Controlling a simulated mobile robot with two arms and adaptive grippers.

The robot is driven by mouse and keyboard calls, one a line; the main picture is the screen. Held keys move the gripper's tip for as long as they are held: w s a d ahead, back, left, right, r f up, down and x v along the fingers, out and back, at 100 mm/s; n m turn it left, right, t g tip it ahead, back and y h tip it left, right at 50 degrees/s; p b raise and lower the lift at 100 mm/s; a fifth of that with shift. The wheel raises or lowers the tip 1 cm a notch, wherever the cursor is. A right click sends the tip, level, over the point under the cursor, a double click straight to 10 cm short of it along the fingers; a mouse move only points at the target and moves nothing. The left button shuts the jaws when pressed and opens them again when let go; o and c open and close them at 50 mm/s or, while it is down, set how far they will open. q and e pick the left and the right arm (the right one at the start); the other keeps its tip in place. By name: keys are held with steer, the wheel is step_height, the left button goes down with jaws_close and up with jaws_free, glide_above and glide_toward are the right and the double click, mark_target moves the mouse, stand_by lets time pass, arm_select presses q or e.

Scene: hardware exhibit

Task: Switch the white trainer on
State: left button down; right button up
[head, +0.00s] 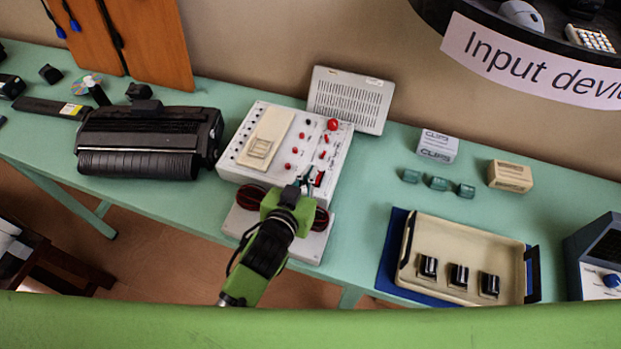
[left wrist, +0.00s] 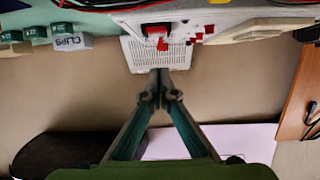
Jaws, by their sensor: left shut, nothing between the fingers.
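The white trainer (head: 305,142) lies on the green table in the middle of the head view, with a beige block, small red parts and a large red knob on its panel. A red switch (head: 319,179) in a dark frame is near its front right corner; it also shows at the top of the left wrist view (left wrist: 158,31). My left gripper (head: 308,182) is shut and empty, its tips beside this switch in the head view. I cannot tell whether they touch it. My right gripper is not in view.
A grey vented box (head: 350,98) stands behind the trainer. A black printer-like machine (head: 140,145) is to the left. A beige tray (head: 440,235) with several dark items is to the right. Small boxes (head: 437,146) stand behind it.

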arm_select(q)
steer(key=f, duration=0.1)
steer(key=w+f, duration=0.1)
steer(key=f, duration=0.1)
steer(key=shift+d+f, duration=0.15)
steer(key=shift+f, duration=0.05)
steer(key=shift+s+f, duration=0.25)
steer(key=shift+f, duration=0.25)
steer(key=shift+f, duration=0.45)
steer(key=shift+s, duration=0.1)
steer(key=shift+r+p, duration=0.85)
